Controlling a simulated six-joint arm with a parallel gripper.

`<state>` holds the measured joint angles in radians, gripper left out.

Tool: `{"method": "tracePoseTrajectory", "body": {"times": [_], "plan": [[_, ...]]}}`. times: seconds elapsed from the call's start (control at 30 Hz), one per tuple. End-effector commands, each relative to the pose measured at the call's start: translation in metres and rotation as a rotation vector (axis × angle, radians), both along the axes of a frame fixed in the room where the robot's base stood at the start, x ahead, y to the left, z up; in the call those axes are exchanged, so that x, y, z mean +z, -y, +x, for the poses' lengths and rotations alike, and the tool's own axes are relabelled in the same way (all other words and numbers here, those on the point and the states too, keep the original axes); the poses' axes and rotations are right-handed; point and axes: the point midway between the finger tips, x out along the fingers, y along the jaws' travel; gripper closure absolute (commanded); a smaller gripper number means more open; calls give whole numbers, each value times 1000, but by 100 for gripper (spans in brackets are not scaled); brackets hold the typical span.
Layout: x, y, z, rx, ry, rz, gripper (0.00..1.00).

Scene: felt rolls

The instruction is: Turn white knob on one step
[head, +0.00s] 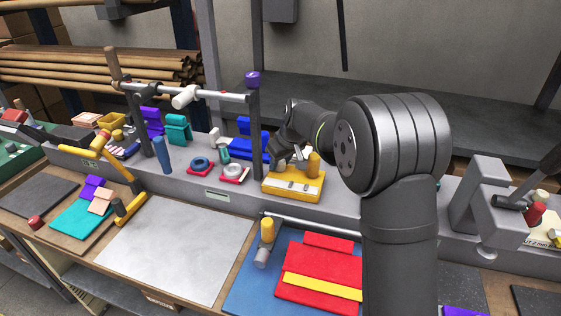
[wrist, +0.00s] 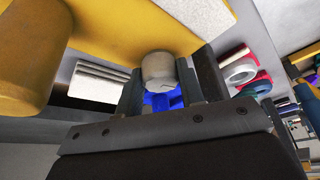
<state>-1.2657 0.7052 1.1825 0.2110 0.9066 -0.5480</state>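The white knob (wrist: 158,70) shows in the wrist view as a short off-white cylinder with a thin mark on its end, at the yellow block's edge. My gripper (wrist: 163,82) has one dark finger on each side of it, close against its sides. Whether the fingers press on it I cannot tell. In the head view my gripper (head: 288,158) is low over the yellow block (head: 292,187), left of its upright yellow cylinder (head: 313,163). The knob is mostly hidden there by my gripper.
The yellow cylinder stands close to my gripper. A post with a purple cap (head: 253,82) and blue folded felt (head: 250,140) are just left of my arm. A white ring on a red base (head: 233,171) lies further left. The grey sheet (head: 170,245) in front is bare.

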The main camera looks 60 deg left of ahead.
Motion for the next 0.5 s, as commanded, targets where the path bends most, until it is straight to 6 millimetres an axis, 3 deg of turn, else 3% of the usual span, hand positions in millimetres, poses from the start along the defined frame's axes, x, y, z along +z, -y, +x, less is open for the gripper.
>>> {"method": "tracePoseTrajectory", "body": {"times": [0.17,0.5], "plan": [[0,0,0,-25,1,-1,88],[0,0,-2,-256,0,-3,88]]}}
